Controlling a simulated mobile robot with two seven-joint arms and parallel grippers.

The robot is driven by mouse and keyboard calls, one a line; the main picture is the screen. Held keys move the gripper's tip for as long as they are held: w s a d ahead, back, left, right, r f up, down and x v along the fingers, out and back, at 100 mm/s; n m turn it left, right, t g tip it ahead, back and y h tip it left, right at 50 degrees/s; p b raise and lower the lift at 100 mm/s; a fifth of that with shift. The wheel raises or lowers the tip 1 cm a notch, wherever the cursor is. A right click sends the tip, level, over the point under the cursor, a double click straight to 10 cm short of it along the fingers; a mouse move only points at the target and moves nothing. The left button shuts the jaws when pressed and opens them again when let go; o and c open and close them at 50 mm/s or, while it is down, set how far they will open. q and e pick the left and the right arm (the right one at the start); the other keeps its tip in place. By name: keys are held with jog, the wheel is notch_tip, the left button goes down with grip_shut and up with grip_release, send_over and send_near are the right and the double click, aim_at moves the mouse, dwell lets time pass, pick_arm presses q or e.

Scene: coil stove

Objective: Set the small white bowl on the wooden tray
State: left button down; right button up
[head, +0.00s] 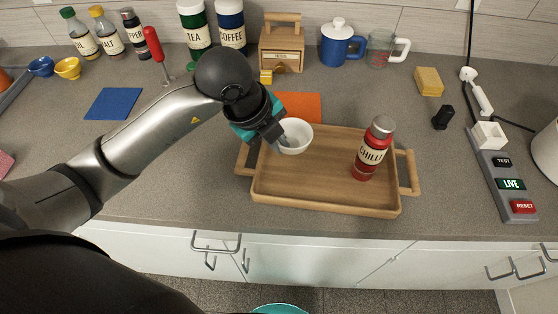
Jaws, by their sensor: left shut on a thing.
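The small white bowl (297,136) is at the back left part of the wooden tray (325,199). My left gripper (281,139) is shut on the bowl's left rim. I cannot tell whether the bowl's base touches the tray floor or hangs just above it. The tray lies on the grey counter, with a handle at its left and right ends. My right gripper is not in view.
A red chilli bottle (374,150) stands upright on the tray's right half. An orange mat (298,107) lies behind the tray, a blue mat (114,103) at left. A switch panel (505,175) is at right. The tray's front middle is clear.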

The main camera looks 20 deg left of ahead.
pick_arm(q)
jog(key=shift+f, duration=0.85)
jog(key=shift+f+b, duration=0.4)
jog(key=shift+f, duration=1.7)
jog(key=c, duration=1.5)
grip_release()
jog(key=shift+f, duration=0.2)
jog(key=o, duration=0.5)
jog(key=shift+r, duration=0.1)
jog(key=shift+r, duration=0.2)
jog(key=p+v, duration=0.2)
jog(key=v, duration=1)
